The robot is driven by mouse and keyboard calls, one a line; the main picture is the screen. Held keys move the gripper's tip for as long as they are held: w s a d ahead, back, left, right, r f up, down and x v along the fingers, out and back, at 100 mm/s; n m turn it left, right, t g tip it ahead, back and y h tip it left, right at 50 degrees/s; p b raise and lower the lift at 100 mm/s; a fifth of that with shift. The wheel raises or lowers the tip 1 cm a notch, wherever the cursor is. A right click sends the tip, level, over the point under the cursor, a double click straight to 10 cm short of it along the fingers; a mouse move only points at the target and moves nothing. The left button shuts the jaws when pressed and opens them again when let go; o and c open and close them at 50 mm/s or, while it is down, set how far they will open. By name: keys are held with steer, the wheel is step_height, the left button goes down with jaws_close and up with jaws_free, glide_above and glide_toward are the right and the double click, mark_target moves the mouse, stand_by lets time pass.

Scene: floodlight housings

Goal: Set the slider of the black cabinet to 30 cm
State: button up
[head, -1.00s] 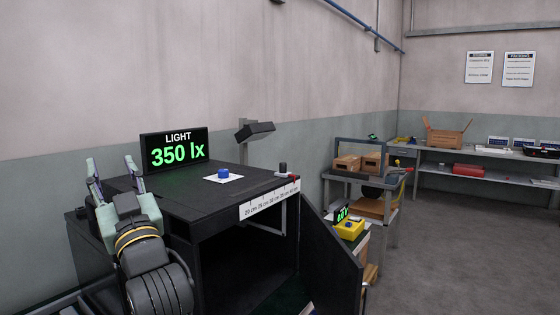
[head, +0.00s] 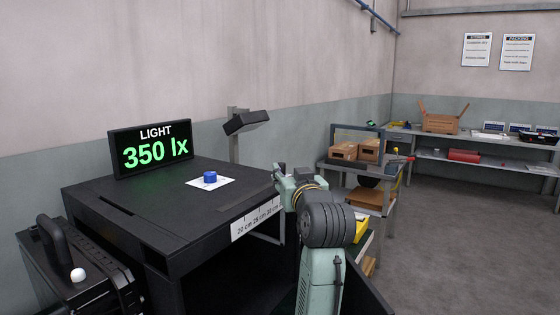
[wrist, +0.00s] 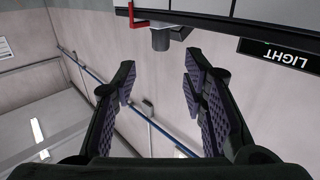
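The black cabinet (head: 130,200) stands at left centre in the head view. A white scale strip (head: 256,220) on its front edge shows 20, 25 and 30 cm; its right end is hidden behind my arm. The slider, a dark grey knob (wrist: 161,38) with a red pointer (wrist: 138,16), shows at the top of the wrist view; my gripper hides it in the head view. My gripper (head: 279,172) is at the cabinet's right front corner. In the wrist view it (wrist: 158,78) is open and empty, with the knob beyond the fingertips, roughly between them.
The light display (head: 151,149) reads 350 lx at the cabinet's back. A shelf with cardboard boxes (head: 343,150) stands behind my arm. Floor at the right is clear.

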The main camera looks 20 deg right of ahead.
mark_target(282, 165)
steer(key=w+p, duration=0.1)
steer(key=w, duration=0.2)
steer(key=w+p, duration=0.1)
steer(key=w, duration=0.2)
steer(key=w+d+p, duration=0.1)
steer(key=w, duration=0.2)
steer(key=shift+c, duration=0.3)
jaws_close()
stand_by(0.4)
